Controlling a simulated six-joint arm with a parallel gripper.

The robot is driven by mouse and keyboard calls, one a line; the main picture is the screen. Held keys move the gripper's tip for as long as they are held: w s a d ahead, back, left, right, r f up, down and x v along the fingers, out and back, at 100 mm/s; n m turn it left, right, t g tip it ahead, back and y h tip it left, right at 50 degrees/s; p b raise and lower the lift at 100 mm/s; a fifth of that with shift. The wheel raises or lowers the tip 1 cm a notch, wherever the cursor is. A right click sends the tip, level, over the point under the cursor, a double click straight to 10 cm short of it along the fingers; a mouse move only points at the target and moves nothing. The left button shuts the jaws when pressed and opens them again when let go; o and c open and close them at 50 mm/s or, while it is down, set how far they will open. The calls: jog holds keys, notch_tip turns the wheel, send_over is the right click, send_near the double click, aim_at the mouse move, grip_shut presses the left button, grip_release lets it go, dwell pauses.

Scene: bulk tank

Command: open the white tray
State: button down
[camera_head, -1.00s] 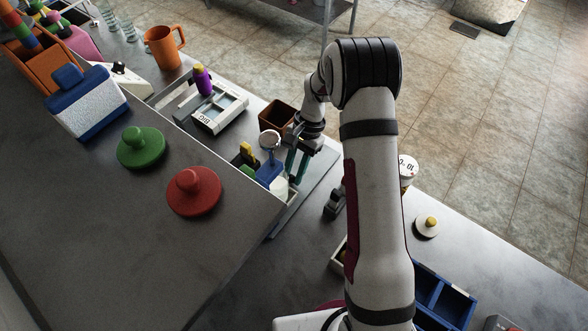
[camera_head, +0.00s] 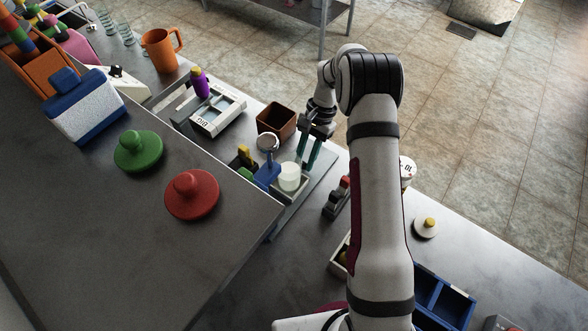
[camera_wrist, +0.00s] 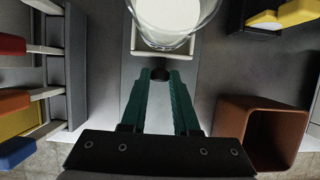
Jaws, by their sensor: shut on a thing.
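The white tray (camera_wrist: 134,42) shows in the wrist view as a pale rim around a clear cup with white contents (camera_wrist: 168,12). A small dark knob (camera_wrist: 160,74) is at the tray's near side. My gripper (camera_wrist: 160,80) has its green fingers closed in on this knob, one on each side. In the head view my gripper (camera_head: 306,164) points down just right of the white cup (camera_head: 289,177). Most of the tray is hidden there by the cup and the grey counter edge.
A brown open box (camera_head: 276,120) stands close to my gripper, also in the wrist view (camera_wrist: 262,130). A dark rack with red parts (camera_head: 337,197) is on the other side. A blue object (camera_head: 267,172) is beside the cup. The raised grey counter (camera_head: 220,235) borders the left.

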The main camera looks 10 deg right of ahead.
jog(key=w+d, duration=0.4)
jog(key=shift+w+d, duration=0.3)
jog(key=shift+w, duration=0.05)
jog(key=c, duration=0.7)
grip_release()
jog(key=v, duration=0.7)
jog(key=shift+r, duration=0.25)
